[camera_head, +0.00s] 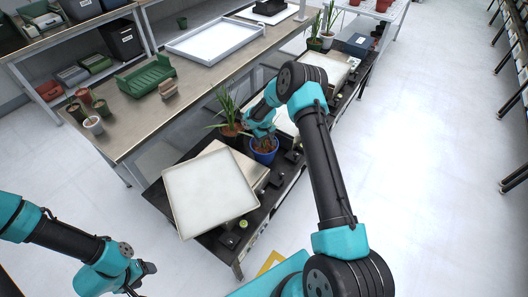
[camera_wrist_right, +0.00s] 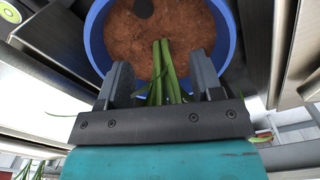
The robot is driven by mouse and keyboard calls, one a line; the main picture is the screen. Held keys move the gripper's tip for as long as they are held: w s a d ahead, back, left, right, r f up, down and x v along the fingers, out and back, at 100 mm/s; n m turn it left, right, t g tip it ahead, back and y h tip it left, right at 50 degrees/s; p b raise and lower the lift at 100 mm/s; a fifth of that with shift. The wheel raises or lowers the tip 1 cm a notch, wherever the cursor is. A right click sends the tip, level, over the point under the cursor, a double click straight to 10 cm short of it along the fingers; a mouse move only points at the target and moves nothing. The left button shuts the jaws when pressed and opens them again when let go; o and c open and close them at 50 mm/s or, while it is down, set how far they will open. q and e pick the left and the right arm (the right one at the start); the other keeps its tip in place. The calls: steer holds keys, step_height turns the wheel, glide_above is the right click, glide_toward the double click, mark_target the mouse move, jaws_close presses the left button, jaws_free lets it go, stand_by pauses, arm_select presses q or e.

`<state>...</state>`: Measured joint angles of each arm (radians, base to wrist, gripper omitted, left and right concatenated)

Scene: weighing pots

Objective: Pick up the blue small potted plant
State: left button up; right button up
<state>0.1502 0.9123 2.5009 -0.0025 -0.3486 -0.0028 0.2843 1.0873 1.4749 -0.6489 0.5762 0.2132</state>
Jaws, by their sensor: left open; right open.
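The blue small potted plant (camera_head: 264,151) stands on the low dark bench, between the two scales. In the right wrist view its blue rim (camera_wrist_right: 232,40) surrounds brown soil, with green stems rising between my fingers. My right gripper (camera_head: 262,132) is just above this pot; in the right wrist view its two fingers (camera_wrist_right: 160,85) are open on either side of the stems, over the near part of the pot. I cannot tell if they touch the stems. My left gripper (camera_head: 142,280) is open and empty at the lower left, away from the bench.
A scale with a large pale tray (camera_head: 208,188) stands left of the blue pot. A brown potted plant (camera_head: 231,129) is close behind it. A higher workbench (camera_head: 150,112) with several small pots runs behind. The floor (camera_head: 430,150) at right is clear.

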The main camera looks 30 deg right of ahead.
stand_by(0.4)
jaws_close()
stand_by(0.4)
steer(key=shift+r, duration=0.1)
stand_by(0.7)
